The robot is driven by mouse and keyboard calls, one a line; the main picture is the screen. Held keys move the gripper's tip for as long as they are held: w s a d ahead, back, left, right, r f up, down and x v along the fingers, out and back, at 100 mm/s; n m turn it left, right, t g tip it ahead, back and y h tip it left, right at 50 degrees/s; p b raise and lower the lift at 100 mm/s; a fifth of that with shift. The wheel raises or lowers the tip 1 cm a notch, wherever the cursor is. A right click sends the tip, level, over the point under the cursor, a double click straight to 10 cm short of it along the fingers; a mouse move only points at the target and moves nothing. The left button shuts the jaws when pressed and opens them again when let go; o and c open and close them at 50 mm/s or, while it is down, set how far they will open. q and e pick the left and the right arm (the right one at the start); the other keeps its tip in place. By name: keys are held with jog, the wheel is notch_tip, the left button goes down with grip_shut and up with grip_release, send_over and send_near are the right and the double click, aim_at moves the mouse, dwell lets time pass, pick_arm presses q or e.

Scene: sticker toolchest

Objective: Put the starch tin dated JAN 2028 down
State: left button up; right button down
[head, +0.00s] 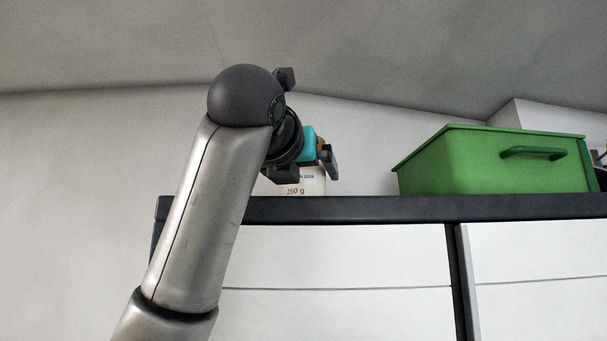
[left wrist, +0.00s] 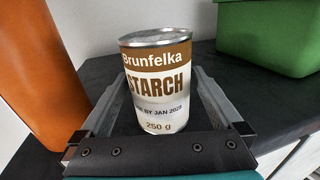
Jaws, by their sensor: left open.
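The tin stands upright on the dark shelf top (left wrist: 285,110). My left gripper (left wrist: 162,78) is open, with one finger on each side of the tin and gaps showing beside it. In the head view the tin (head: 304,185) is partly hidden behind my left gripper (head: 306,172). My right gripper is not in view.
A green lidded box (head: 478,165) with a handle stands on the shelf to the right, and shows in the left wrist view (left wrist: 268,35). A large orange object (left wrist: 38,65) stands close on the left there. Shelf surface is free between tin and green box.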

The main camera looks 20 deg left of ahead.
pick_arm(q)
jog(key=s+b, duration=0.4)
jog(key=s, duration=0.8)
jog(key=shift+d+b, duration=0.25)
jog(key=shift+b, duration=0.05)
jog(key=shift+w, duration=0.1)
